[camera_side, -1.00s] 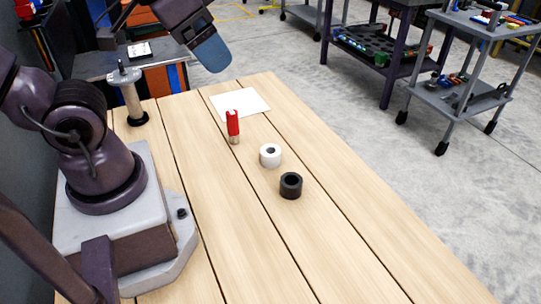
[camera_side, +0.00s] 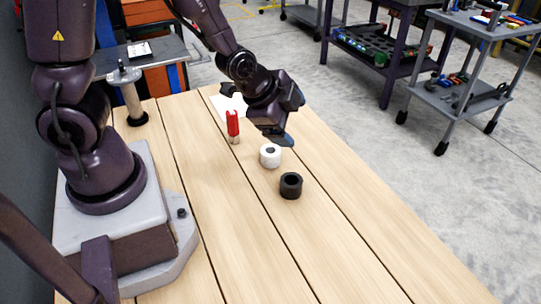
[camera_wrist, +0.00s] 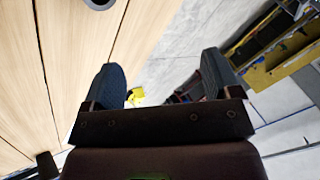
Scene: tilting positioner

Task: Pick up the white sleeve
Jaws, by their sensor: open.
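The white sleeve (camera_side: 270,156) stands upright on the wooden table in the side view, between the red-topped piece and the black sleeve. The sleeve is not between the fingers.
The black sleeve (camera_side: 291,186) stands nearer the camera. The red-topped piece (camera_side: 233,127) stands to the left, close to my gripper. A white sheet (camera_side: 226,106) lies behind, partly hidden by my arm. The table's front right (camera_side: 340,240) is clear.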

